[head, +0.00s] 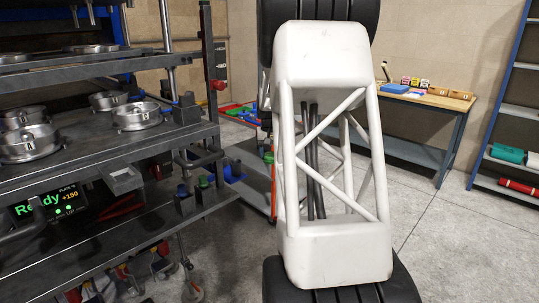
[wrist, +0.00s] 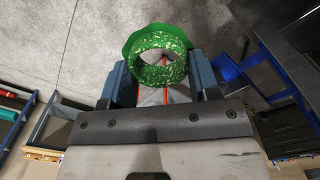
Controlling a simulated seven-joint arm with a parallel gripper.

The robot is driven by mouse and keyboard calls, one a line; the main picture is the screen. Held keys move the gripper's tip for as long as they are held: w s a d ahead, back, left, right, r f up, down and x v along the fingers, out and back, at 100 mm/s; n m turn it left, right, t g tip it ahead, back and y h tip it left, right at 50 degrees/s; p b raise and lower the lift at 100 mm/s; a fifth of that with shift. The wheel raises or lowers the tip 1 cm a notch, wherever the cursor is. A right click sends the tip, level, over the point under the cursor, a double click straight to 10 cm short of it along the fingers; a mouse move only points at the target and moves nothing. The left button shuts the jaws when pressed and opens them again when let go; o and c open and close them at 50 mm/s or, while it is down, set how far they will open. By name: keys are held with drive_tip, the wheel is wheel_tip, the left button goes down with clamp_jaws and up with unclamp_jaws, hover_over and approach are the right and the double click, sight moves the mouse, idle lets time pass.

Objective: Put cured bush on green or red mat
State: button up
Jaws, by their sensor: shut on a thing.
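The bush is a thick green ring (wrist: 160,34) with pale speckles on its face, in the wrist view. My gripper (wrist: 162,84) has one blue-grey finger on each side of the ring and is shut on it, with the ring's hole visible. In the head view my white arm link hides the gripper and the bush. Small green and red flat patches (head: 240,112) show on a low surface behind the press, left of my arm. I cannot tell whether these are the mats.
The press (head: 75,150) with dark plates and several round metal moulds (head: 137,115) fills the left; its display reads "Ready". A wooden bench (head: 440,98) with small boxes stands at the back right, and a blue shelf rack (head: 505,120) at the right edge. Floor between looks clear.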

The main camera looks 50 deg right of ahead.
drive_tip(key=s+a, duration=0.5)
drive_tip(key=s, duration=0.2)
drive_tip(key=shift+a, duration=0.4)
idle(0.4)
